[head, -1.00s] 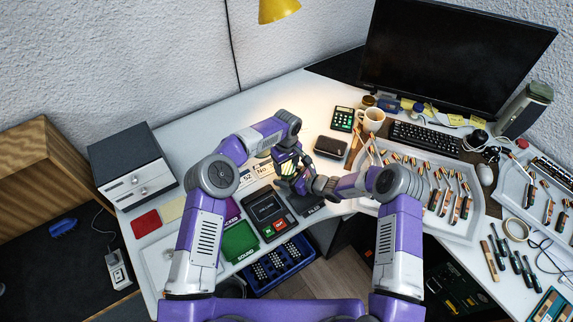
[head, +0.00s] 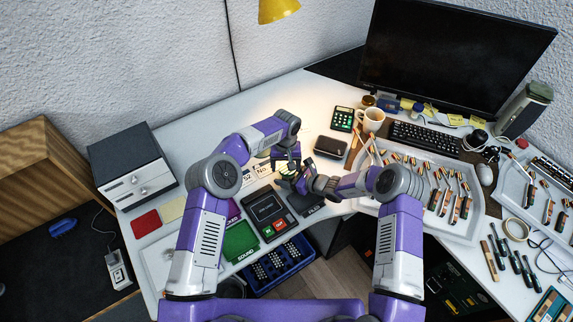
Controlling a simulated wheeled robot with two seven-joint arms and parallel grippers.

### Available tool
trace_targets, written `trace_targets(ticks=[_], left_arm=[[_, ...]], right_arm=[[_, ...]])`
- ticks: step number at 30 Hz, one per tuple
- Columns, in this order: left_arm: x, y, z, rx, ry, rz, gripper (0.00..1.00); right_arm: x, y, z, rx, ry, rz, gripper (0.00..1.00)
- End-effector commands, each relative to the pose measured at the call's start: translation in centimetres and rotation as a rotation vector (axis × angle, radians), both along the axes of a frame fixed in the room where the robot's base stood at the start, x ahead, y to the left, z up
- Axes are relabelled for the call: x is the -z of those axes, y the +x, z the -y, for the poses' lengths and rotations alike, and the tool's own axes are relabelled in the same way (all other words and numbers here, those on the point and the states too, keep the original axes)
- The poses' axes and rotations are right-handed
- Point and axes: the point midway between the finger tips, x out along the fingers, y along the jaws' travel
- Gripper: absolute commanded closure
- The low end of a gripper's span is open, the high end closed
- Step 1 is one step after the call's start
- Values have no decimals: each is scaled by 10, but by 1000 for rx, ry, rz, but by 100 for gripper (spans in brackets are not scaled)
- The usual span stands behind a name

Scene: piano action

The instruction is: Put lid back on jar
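A small jar (head: 286,175) with a pale greenish top is at the middle of the desk, partly hidden by both grippers. My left gripper (head: 287,163) points down just above it, with its fingers apart and nothing visible between them. My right gripper (head: 299,185) comes in from the right and is against the side of the jar. Its fingertips are too small and covered to tell if they are closed on it. I cannot clearly make out a separate lid.
A black device (head: 268,213) with red and green buttons and a green pad (head: 240,241) lie in front. A dark box (head: 330,146) stands behind right. A white tray (head: 400,218) of hammer parts is at the right.

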Motion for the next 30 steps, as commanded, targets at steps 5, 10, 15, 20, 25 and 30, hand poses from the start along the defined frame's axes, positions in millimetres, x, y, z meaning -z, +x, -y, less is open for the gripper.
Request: trace_targets(ticks=[5,10,15,20,25,30], left_arm=[[1,-1,1,1,-2,-3,10],[1,-1,3,2,-5,-3,10],[1,-2,5,4,-7,-3,10],[1,-2,6,5,-9,-3,10],[1,-2,7,5,-11,-3,10],[-9,-2,8,7,-13,1,10]], right_arm=[[0,0,0,0,-1,1,100],[0,-1,-2,-5,0,2,100],[-1,-1,-4,-8,2,1,100],[-1,-2,-5,-10,3,1,100],[-1,-3,-7,-14,4,1,100],[-1,-3,-7,-14,4,1,100]])
